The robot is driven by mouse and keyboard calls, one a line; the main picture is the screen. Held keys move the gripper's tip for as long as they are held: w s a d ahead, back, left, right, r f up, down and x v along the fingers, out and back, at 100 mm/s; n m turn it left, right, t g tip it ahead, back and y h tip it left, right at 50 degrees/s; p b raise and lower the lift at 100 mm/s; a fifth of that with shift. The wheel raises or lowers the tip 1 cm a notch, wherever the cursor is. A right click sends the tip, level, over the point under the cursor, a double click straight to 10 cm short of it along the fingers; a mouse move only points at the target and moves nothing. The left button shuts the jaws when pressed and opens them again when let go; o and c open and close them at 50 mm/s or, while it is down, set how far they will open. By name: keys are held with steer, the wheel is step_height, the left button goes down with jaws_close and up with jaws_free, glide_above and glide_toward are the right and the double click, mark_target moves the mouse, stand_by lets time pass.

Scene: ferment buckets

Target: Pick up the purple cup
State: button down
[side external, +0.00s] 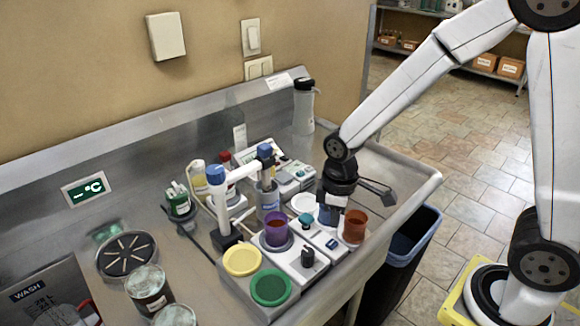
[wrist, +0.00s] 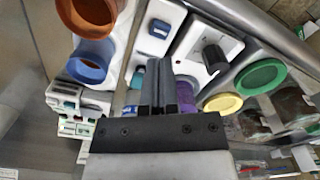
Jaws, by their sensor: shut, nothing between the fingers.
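The purple cup (side external: 276,232) stands upright on a white stirrer unit on the steel bench in the side view. In the wrist view only a strip of the purple cup (wrist: 186,92) shows, just right of my fingers and partly hidden by them. My gripper (side external: 329,206) is above the bench, to the right of the purple cup and apart from it, between it and the orange-brown cup. In the wrist view my gripper (wrist: 158,66) has its dark fingers together, with nothing between them.
An orange-brown cup (side external: 355,226) stands right of my gripper. A yellow lid (side external: 242,260) and a green lid (side external: 271,288) lie in front of the purple cup. A black knob (side external: 308,257) sticks up nearby. A blue-capped white arm (side external: 216,174) rises behind left.

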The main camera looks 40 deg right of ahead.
jaws_free()
steer(key=shift+w, duration=0.1)
stand_by(0.3)
steer(key=m, duration=0.2)
steer(key=w+a+m, duration=0.1)
steer(key=m, duration=0.1)
steer(key=w+m, duration=0.1)
steer(key=m, duration=0.1)
steer(key=shift+w+a+r+m, duration=0.2)
steer(key=shift+a+r+m, duration=0.1)
steer(key=shift+a+r, duration=0.1)
steer(key=w+a+m, duration=0.2)
steer(key=w+m, duration=0.1)
steer(key=m, duration=0.4)
step_height(320, 180, up, 3)
steer(key=m, duration=1.5)
glide_above(276, 230)
steer(key=w+d, duration=0.2)
steer(key=shift+a+f, duration=0.15)
steer(key=shift+a, duration=0.05)
steer(key=shift+f, duration=1.3)
